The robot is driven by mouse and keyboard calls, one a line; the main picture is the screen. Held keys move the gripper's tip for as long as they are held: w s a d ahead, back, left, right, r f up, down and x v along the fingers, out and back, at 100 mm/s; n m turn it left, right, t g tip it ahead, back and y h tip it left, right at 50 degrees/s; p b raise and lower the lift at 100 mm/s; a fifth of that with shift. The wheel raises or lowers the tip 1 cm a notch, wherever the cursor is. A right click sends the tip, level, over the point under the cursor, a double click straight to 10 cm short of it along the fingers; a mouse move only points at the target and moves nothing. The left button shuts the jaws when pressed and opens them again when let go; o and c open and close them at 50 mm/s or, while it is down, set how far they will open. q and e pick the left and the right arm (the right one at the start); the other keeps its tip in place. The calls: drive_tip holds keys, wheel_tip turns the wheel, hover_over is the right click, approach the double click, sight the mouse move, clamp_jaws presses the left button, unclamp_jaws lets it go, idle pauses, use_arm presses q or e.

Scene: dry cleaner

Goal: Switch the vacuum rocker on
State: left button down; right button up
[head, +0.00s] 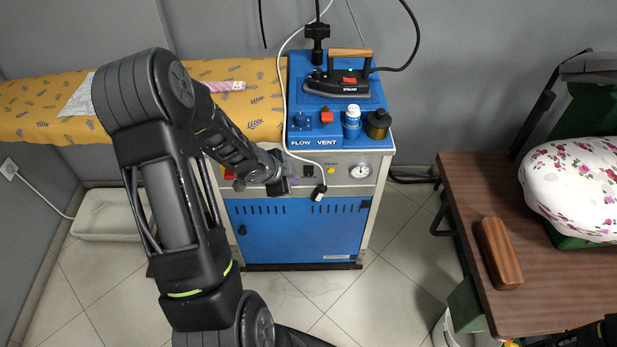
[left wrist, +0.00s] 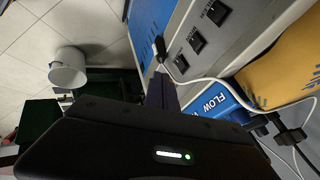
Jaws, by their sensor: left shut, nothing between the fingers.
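The blue and pale grey steam and vacuum station (head: 290,222) stands against the back wall. Its sloped front panel carries a black rocker (head: 308,170). The left wrist view shows several black rockers along the panel, one labelled BOILER (left wrist: 215,12), a middle one (left wrist: 197,40) and one nearest my fingers (left wrist: 180,62). The smaller labels are too blurred to read surely. My left gripper (head: 284,187) is shut and empty, close in front of the panel, left of that black rocker. In the left wrist view its fingers (left wrist: 160,92) look apart from the rockers. My right gripper is not in view.
A white cord with a black plug (head: 319,192) hangs over the panel beside the rocker. A steam iron (head: 338,80) and small bottles (head: 352,124) stand on top. A yellow patterned ironing board (head: 262,95) is left. A brown table (head: 455,180) stands right.

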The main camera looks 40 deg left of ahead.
use_arm(q)
drive_tip(key=shift+d, duration=0.1)
drive_tip(key=b, duration=0.3)
approach(306, 177)
drive_tip(key=d+f, duration=0.4)
drive_tip(key=w+a+p, duration=0.2)
drive_tip(key=w+p, duration=0.1)
drive_tip(key=shift+w+a+f, duration=0.1)
drive_tip(key=shift+w+f, duration=0.1)
drive_tip(key=shift+f, duration=0.2)
drive_tip(key=shift+w+a+f, duration=0.1)
drive_tip(key=shift+w+f, duration=0.05)
drive_tip(key=shift+w, duration=0.05)
